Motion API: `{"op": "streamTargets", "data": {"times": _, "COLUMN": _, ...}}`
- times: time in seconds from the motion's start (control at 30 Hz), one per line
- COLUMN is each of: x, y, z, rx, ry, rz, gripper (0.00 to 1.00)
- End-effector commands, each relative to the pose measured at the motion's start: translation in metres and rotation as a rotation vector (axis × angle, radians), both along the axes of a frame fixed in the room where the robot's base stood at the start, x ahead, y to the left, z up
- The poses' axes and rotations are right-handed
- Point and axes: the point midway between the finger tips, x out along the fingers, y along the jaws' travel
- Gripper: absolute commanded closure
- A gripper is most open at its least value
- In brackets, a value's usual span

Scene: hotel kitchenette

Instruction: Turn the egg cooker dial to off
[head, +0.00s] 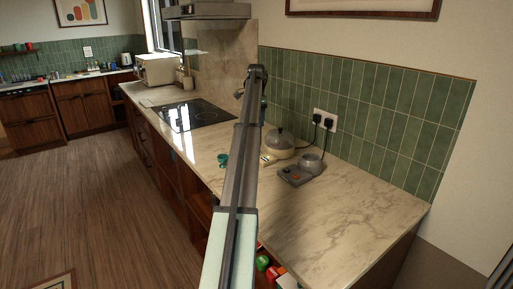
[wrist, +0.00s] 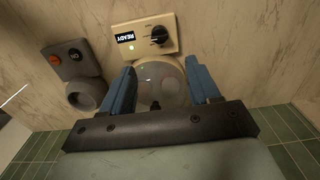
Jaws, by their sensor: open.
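The egg cooker (head: 279,141) stands on the counter near the tiled wall in the head view, with a rounded clear lid, partly behind my arm. In the wrist view its cream control panel (wrist: 136,24) shows at the top, with a small display reading READY, upside down. The black dial (wrist: 159,36) sits on that panel beside faint markings too small to read. My gripper (wrist: 160,66) is open, with its two blue fingers apart and the dome (wrist: 158,78) showing between them. The dial lies just beyond the fingertips in the picture, apparently untouched. My arm hides my gripper in the head view.
A grey appliance (head: 302,171) with a round cup and red button stands close beside the cooker; it also shows in the wrist view (wrist: 75,60). Plugs (head: 324,122) and cords are on the wall behind. A small teal item (head: 222,160) lies left. The front-right counter is clear.

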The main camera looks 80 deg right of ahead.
Motion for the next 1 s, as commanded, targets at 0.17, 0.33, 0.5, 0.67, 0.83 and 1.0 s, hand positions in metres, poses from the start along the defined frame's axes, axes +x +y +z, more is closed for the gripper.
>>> {"op": "streamTargets", "data": {"times": 0.17, "x": -0.002, "y": 0.001, "z": -0.014, "rx": 0.001, "ry": 0.001, "rz": -0.005, "gripper": 0.39}}
{"op": "streamTargets", "data": {"times": 0.33, "x": -0.002, "y": 0.001, "z": -0.041, "rx": 0.002, "ry": 0.001, "rz": -0.003, "gripper": 0.39}}
{"op": "streamTargets", "data": {"times": 0.5, "x": -0.002, "y": 0.001, "z": -0.071, "rx": 0.002, "ry": 0.001, "rz": -0.003, "gripper": 0.39}}
{"op": "streamTargets", "data": {"times": 0.67, "x": -0.002, "y": 0.001, "z": -0.098, "rx": 0.002, "ry": 0.001, "rz": -0.002, "gripper": 0.39}}
{"op": "streamTargets", "data": {"times": 0.83, "x": -0.002, "y": 0.001, "z": -0.12, "rx": 0.001, "ry": 0.001, "rz": -0.002, "gripper": 0.39}}
{"op": "streamTargets", "data": {"times": 1.0, "x": -0.001, "y": 0.001, "z": -0.133, "rx": 0.001, "ry": 0.001, "rz": -0.002, "gripper": 0.39}}
